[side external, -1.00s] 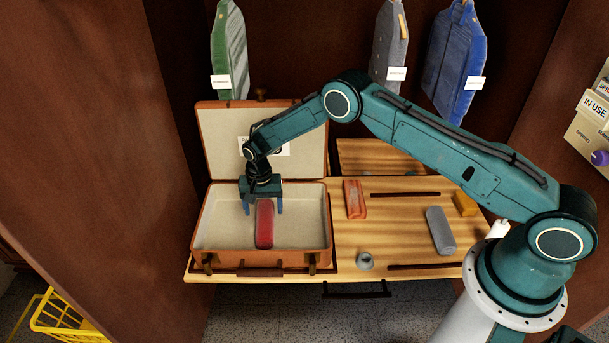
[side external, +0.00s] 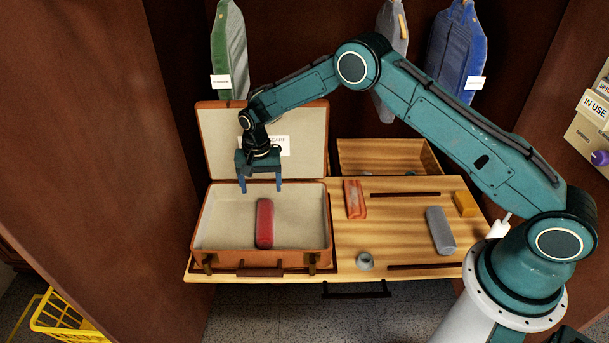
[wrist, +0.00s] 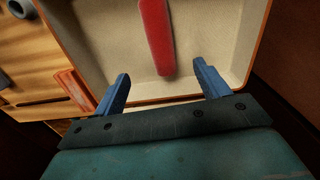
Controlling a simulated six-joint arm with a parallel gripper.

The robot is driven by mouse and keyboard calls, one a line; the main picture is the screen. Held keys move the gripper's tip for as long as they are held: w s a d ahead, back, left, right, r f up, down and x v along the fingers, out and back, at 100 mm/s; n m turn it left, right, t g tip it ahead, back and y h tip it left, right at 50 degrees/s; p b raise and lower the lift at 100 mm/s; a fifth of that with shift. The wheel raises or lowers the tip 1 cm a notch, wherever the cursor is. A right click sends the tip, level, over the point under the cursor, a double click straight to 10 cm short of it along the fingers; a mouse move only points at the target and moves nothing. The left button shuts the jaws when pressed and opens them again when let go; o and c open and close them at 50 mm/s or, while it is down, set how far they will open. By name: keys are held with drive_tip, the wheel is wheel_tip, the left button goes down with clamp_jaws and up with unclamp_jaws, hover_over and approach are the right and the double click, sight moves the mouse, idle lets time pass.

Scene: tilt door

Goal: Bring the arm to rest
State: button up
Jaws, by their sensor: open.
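My gripper (side external: 260,184) is open and empty, with its blue fingers pointing down above the open suitcase (side external: 197,230). Both fingers also show in the wrist view, where the gripper (wrist: 162,86) has clear space between its tips. A red roll (side external: 264,224) lies inside the suitcase on its pale lining, below and apart from the fingers. In the wrist view the red roll (wrist: 157,38) lies beyond the fingertips. The suitcase lid stands upright at the back, and my wrist covers part of its white label (side external: 279,146).
On the wooden shelf (side external: 400,215) right of the suitcase are an orange roll (side external: 354,199), a grey roll (side external: 440,231), a yellow block (side external: 465,204) and a grey ring (side external: 365,261). An open wooden box (side external: 385,157) is behind. Green (side external: 229,50) and blue (side external: 455,50) garment bags hang at the back.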

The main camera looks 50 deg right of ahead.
drive_tip(key=s+d+r+n+t, duration=0.15)
drive_tip(key=s+r, duration=0.35)
drive_tip(key=r, duration=0.5)
drive_tip(key=s+d+r+n, duration=0.15)
drive_tip(key=s+r, duration=0.35)
drive_tip(key=r, duration=0.5)
drive_tip(key=s+d+r+n+t, duration=0.1)
drive_tip(key=s+d+r, duration=0.1)
drive_tip(key=s+r, duration=0.5)
drive_tip(key=s+d+r+n+t, duration=0.1)
drive_tip(key=s+r+n, duration=0.1)
drive_tip(key=s, duration=1)
drive_tip(key=s+d+r+n+t, duration=0.2)
drive_tip(key=s+r, duration=0.1)
drive_tip(key=s, duration=0.9)
drive_tip(key=shift+d+r, duration=0.15)
drive_tip(key=shift+r, duration=0.2)
drive_tip(key=shift+w, duration=0.1)
